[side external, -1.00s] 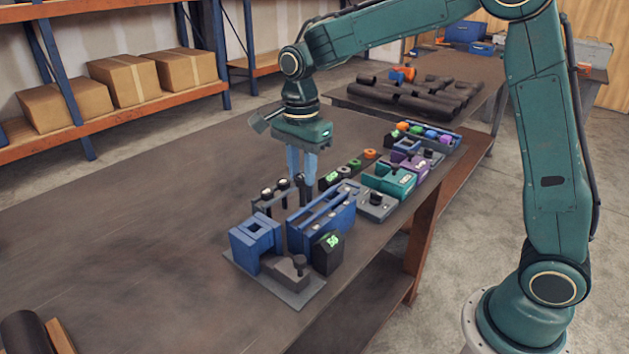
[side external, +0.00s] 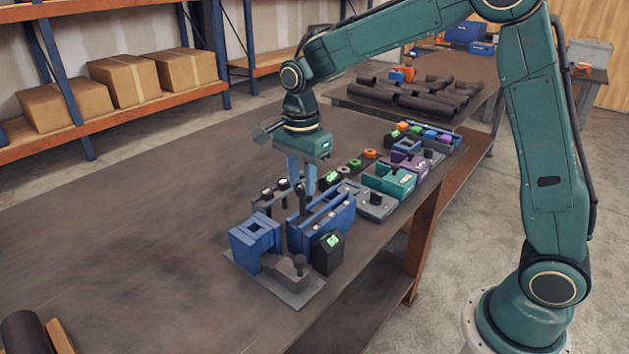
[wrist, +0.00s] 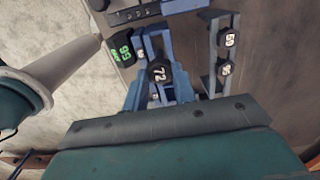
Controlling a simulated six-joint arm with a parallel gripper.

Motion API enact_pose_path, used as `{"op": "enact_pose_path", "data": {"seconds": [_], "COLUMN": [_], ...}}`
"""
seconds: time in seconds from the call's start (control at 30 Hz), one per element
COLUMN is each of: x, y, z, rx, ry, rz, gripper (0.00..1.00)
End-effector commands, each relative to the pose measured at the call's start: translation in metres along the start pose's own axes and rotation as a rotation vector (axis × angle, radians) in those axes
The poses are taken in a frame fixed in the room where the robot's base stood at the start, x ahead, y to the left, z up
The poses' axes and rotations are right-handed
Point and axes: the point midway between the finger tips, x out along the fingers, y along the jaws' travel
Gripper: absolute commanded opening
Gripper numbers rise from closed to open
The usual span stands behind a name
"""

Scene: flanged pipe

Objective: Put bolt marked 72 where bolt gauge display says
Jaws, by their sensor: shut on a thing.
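My gripper (side external: 303,190) is shut on the bolt marked 72, whose dark head shows its white number in the wrist view (wrist: 159,73). In the side external view its dark shank (side external: 303,206) points down at the near-left end of the slotted blue gauge block (side external: 330,218). I cannot tell whether the shank is inside a slot. The gauge display (side external: 333,240) is a black box with green digits; it also shows in the wrist view (wrist: 123,48), too small to read surely. My fingers hide part of the block.
A grey rack (side external: 262,206) left of the gauge holds two other numbered bolts. A blue square-holed block (side external: 255,240) stands in front on a grey plate. Teal (side external: 390,180) and purple (side external: 412,163) fixtures line the right table edge.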

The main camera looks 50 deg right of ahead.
Motion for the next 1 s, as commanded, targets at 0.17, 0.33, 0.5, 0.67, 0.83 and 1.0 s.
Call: {"op": "enact_pose_path", "data": {"seconds": [0.17,0.33,0.5,0.67,0.83,1.0], "x": [0.000,0.003,0.009,0.015,0.021,0.027], "y": [0.000,0.000,0.000,0.000,0.000,0.000], "z": [0.000,0.000,0.000,0.000,0.000,0.000], "rx": [0.000,0.000,0.000,0.000,0.000,0.000], "ry": [0.000,0.000,0.000,0.000,0.000,0.000], "rz": [-0.001,0.000,0.001,0.000,0.001,0.000], "gripper": [0.00,0.00,0.00,0.00,0.00,0.00]}}
